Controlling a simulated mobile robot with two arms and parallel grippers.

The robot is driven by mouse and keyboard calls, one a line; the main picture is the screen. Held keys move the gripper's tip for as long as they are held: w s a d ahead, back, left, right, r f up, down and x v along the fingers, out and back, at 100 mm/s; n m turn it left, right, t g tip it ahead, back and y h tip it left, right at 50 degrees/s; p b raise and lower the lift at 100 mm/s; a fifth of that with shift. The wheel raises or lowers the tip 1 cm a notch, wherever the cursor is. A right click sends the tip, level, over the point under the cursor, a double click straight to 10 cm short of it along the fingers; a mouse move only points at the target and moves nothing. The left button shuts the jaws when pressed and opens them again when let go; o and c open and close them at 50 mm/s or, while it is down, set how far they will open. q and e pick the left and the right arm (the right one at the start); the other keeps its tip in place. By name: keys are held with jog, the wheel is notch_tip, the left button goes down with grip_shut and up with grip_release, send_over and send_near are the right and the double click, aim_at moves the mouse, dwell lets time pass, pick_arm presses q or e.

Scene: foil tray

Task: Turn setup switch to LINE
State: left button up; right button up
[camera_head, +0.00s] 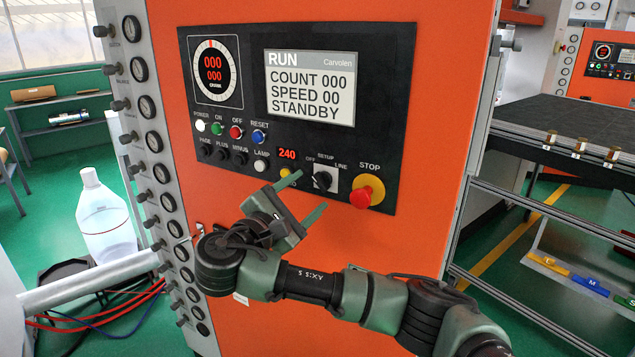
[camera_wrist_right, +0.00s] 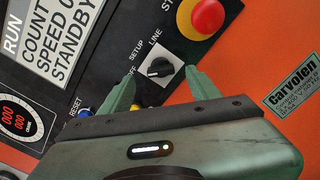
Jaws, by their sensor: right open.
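The setup switch (camera_head: 323,180) is a black rotary knob on a pale plate, low on the dark control panel (camera_head: 232,172), with OFF, SETUP and LINE printed around it. It also shows in the right wrist view (camera_wrist_right: 160,68). Its pointer seems to face the OFF side, but the mark is small. My right gripper (camera_head: 304,197) is open, its green fingers just below and left of the knob. In the right wrist view the fingertips (camera_wrist_right: 159,78) lie either side of the knob, apparently not touching it. My left gripper is not in view.
The red STOP button (camera_head: 361,197) on its yellow base stands out right beside the switch. A yellow button (camera_head: 286,173) sits to its left, partly hidden by a finger. The display (camera_head: 311,87) reads RUN, STANDBY. A column of gauges (camera_head: 154,140) lines the cabinet's left edge.

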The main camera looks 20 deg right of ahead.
aim_at(320, 184)
jog(key=p+x, duration=0.2)
jog(key=x, duration=0.2)
jog(key=shift+d+r, duration=0.1)
jog(key=shift+d, duration=0.1)
jog(key=shift+w+d, duration=0.3)
jog(key=shift+w, duration=0.1)
grip_shut()
